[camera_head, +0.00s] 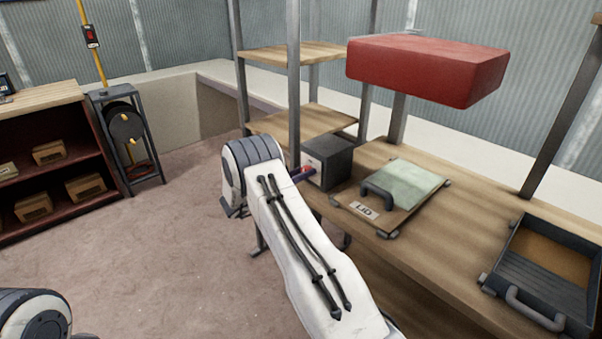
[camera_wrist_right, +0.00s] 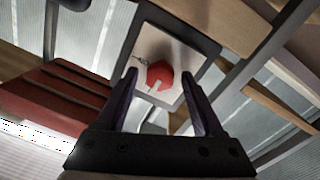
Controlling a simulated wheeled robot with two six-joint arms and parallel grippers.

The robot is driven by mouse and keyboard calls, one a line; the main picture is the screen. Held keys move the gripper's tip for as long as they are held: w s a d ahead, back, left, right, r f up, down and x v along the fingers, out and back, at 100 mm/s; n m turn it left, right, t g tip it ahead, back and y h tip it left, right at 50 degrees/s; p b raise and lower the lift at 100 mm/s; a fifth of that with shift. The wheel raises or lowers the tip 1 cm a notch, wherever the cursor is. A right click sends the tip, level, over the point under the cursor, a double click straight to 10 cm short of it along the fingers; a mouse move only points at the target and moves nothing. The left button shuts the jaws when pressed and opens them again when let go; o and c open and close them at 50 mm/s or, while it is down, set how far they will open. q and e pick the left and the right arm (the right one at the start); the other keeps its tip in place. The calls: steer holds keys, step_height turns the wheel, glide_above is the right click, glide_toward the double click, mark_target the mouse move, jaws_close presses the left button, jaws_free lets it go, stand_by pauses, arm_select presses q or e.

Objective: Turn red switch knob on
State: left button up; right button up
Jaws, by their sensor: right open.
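The red switch knob (camera_wrist_right: 156,79) sits on the pale front plate of a dark grey box (camera_head: 333,160) on the wooden bench. It has a white pointer mark. Only a little of its red shows in the head view. My right gripper (camera_wrist_right: 159,75) is open, with one finger on each side of the knob in the wrist view. I cannot tell whether the fingers touch it. In the head view my right arm hides most of this gripper. My left gripper is not in view.
Right of the box lies a board with a handle and a LID label (camera_head: 365,210). A grey tray (camera_head: 522,311) sits farther right. A red block (camera_head: 425,68) hangs over the bench. Open shelves (camera_head: 290,53) stand behind the box. The floor to the left is clear.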

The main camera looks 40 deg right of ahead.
steer(key=shift+d, duration=0.1)
jaws_close()
